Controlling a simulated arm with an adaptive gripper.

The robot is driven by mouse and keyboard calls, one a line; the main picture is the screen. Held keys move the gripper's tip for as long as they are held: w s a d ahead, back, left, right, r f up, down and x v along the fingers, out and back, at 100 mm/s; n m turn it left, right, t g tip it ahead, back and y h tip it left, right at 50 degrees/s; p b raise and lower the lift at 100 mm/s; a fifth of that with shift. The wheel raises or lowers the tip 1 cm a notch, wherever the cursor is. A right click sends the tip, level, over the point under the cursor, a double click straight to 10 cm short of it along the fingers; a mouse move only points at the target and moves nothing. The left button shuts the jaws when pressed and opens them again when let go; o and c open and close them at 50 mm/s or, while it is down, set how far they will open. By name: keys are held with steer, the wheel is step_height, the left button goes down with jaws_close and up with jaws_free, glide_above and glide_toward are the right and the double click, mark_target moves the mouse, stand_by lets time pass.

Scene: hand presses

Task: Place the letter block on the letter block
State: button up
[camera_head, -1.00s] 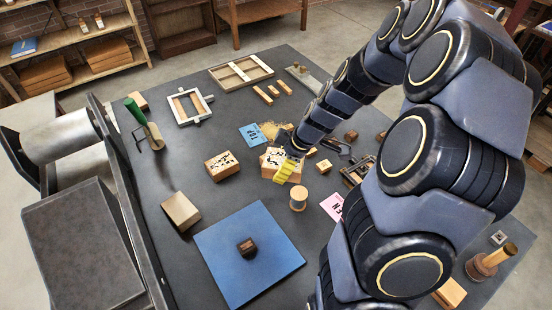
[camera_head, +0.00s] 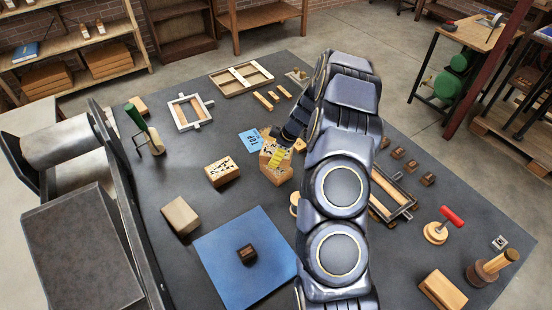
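A light wooden block with black lettering on top (camera_head: 222,168) lies alone on the dark table, left of centre. A second lettered wooden block (camera_head: 276,174) is right of it, below my gripper (camera_head: 277,157). The yellow fingers of my gripper overlap this second block and hide part of its top. I cannot tell whether they grip it, only touch it, or hang just above it. The finger gap is too small to make out, and whether the second block rests on the table is unclear.
A blue mat (camera_head: 222,270) with a small dark block (camera_head: 247,252) lies in front. A plain block (camera_head: 181,216) stands left of it. A blue card (camera_head: 249,141) lies behind the second lettered block. My arm covers the table's middle right; several small dark blocks (camera_head: 412,166) lie beyond it.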

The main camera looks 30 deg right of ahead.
steer(key=shift+w+f, duration=0.15)
steer(key=shift+f, duration=1.5)
steer(key=shift+f, duration=0.1)
steer(key=o, duration=1.1)
steer(key=shift+o, duration=0.2)
steer(key=v, duration=1.2)
steer(key=s+a+r+m+g+y, duration=0.1)
steer(key=s+a+r, duration=0.35)
steer(key=a, duration=0.45)
steer(key=s+a+r+m+g, duration=0.1)
steer(key=s+a+r, duration=0.2)
steer(key=a+r, duration=0.4)
steer(key=s+a+r+m+g+h, duration=0.1)
steer(key=s+a+m+g, duration=0.1)
steer(key=s, duration=0.9)
steer(key=s+a+r+m+g+h, duration=0.1)
steer(key=s+a+m, duration=0.4)
steer(key=s, duration=0.6)
steer(key=shift+s+a+r+g+h, duration=0.25)
steer(key=shift+a+r+g+h, duration=0.2)
steer(key=shift+r, duration=0.2)
